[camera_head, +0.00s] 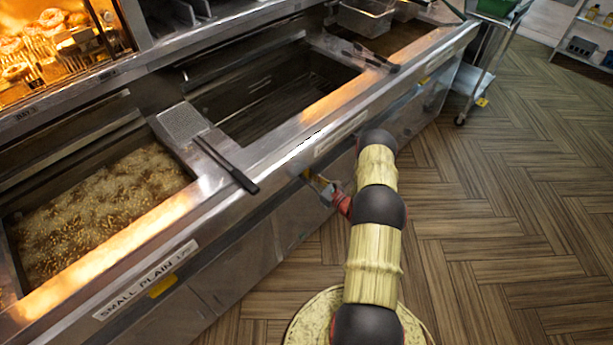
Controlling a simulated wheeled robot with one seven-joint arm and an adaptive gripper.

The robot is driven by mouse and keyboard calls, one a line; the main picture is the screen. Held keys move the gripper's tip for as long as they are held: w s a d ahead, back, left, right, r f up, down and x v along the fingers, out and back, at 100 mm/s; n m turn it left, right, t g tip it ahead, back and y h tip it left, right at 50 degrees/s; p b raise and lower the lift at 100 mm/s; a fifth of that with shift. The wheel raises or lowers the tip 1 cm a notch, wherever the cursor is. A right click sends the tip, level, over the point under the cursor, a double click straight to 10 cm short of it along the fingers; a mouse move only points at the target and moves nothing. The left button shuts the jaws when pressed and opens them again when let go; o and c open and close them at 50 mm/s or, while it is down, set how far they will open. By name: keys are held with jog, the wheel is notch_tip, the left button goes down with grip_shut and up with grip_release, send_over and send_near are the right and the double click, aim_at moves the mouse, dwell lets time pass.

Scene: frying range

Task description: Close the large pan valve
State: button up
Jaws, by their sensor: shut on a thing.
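A small yellow valve handle (309,176) sticks out from the steel front of the fryer, below a label plate (341,133) too small to read. My gripper (323,188), grey with a red part behind it, is at this handle and shut on it. My own arm hides part of the area to the right, and the handle's exact angle is hard to tell. The middle pan (270,95) above the handle looks dark, and its oil level is unclear.
A bar handle (225,163) lies across the fryer edge. A wheeled cart (490,60) stands top right. The wood floor (500,230) at right is clear.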

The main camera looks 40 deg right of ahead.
jog(key=shift+n, duration=0.3)
grip_shut()
jog(key=n+b, duration=0.2)
jog(key=n, duration=0.1)
jog(key=shift+f+n, duration=0.1)
jog(key=shift+n, duration=0.2)
jog(key=n+b, duration=0.3)
jog(key=n, duration=0.2)
jog(key=shift+d, duration=0.1)
jog(key=n+b, duration=0.2)
jog(key=n, duration=0.3)
jog(key=shift+b, duration=0.35)
jog(key=shift+r+n+b, duration=0.2)
jog(key=shift+n+b, duration=0.8)
jog(key=shift+n, duration=0.9)
jog(key=o, duration=0.9)
grip_release()
jog(key=shift+s+d, duration=0.1)
jog(key=shift+s, duration=0.05)
